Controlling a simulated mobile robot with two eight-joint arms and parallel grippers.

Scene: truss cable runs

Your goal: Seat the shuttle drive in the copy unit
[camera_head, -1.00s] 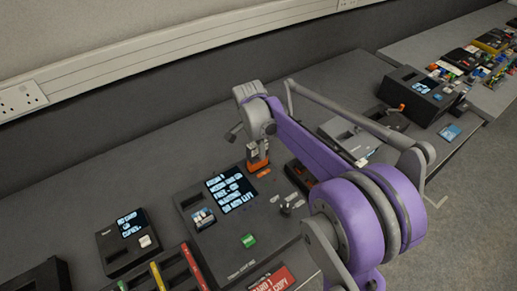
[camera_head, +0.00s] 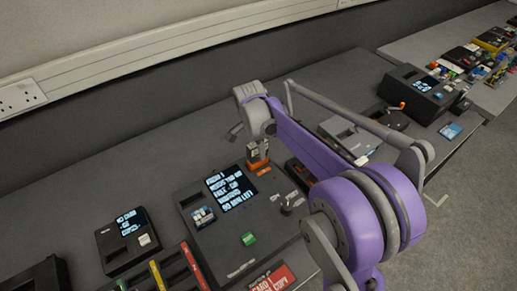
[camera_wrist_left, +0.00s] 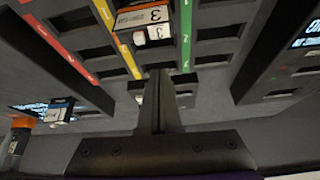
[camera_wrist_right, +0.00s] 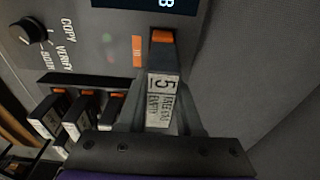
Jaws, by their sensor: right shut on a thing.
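The copy unit (camera_head: 216,235) is a dark console with a lit text screen, a knob and a green button. My right gripper (camera_head: 257,142) is over its far right corner. It is shut on the shuttle drive (camera_head: 258,162), a dark block with an orange end.
The rack (camera_wrist_left: 210,60) has red, yellow and green strips and one orange-ended block (camera_wrist_left: 141,18). A small screened box (camera_head: 128,240) stands left of the copy unit. Several orange-ended blocks (camera_wrist_right: 75,115) sit beside the held drive. Another console (camera_head: 425,95) stands at the back right.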

